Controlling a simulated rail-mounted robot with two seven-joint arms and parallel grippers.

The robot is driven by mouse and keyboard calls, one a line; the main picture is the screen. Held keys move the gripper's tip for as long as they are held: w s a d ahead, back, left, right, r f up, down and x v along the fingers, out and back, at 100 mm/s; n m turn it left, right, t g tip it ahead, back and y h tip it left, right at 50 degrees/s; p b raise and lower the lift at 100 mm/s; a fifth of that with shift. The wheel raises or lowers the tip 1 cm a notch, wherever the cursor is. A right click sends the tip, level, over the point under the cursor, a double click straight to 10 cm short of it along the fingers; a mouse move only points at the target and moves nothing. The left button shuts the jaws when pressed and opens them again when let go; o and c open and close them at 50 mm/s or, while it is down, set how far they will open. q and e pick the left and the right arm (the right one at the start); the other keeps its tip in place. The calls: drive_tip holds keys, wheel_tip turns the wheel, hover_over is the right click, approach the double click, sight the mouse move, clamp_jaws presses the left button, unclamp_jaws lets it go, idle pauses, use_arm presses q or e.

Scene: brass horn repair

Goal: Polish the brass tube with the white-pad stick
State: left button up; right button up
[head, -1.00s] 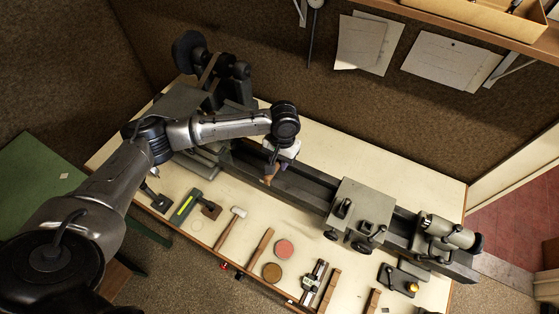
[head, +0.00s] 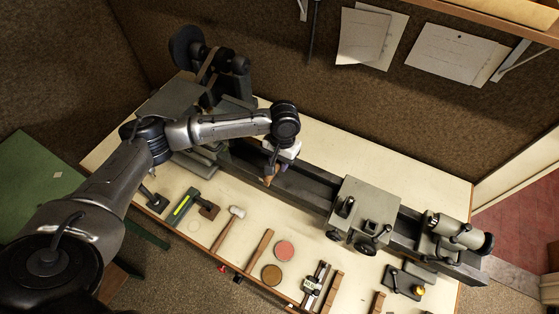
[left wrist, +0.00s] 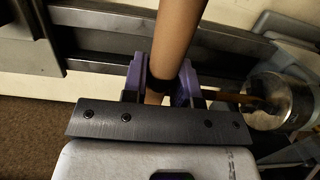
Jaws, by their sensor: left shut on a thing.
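My left gripper (head: 271,166) hangs over the lathe bed, left of its middle. In the left wrist view its purple fingers (left wrist: 166,88) are shut on a wooden stick (left wrist: 178,38) with a dark band at the grip. The stick's brown end (head: 268,181) shows below the gripper in the head view. I see no white pad; that part is hidden or out of frame. A thin brownish tube (left wrist: 232,97), probably the brass tube, runs from a round metal chuck (left wrist: 283,101) towards the fingers. Whether stick and tube touch I cannot tell. My right gripper is not in view.
The dark lathe bed (head: 305,188) crosses the pale bench, with a grey carriage (head: 363,204) and tailstock (head: 452,235) to the right. A hammer (head: 229,228), wooden stick (head: 259,248), red disc (head: 284,249) and brown disc (head: 271,274) lie along the front. The back strip is clear.

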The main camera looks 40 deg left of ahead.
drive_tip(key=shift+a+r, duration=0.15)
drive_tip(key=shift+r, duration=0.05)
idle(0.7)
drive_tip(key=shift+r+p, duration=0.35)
drive_tip(key=shift+p, duration=0.2)
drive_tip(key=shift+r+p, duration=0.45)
idle(0.5)
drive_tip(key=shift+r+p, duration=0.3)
idle(0.5)
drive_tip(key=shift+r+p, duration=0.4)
idle(0.3)
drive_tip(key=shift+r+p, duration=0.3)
drive_tip(key=shift+p, duration=0.05)
idle(0.4)
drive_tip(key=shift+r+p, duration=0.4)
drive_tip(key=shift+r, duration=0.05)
idle(0.3)
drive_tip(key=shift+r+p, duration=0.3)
idle(0.5)
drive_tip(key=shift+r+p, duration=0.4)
idle(0.5)
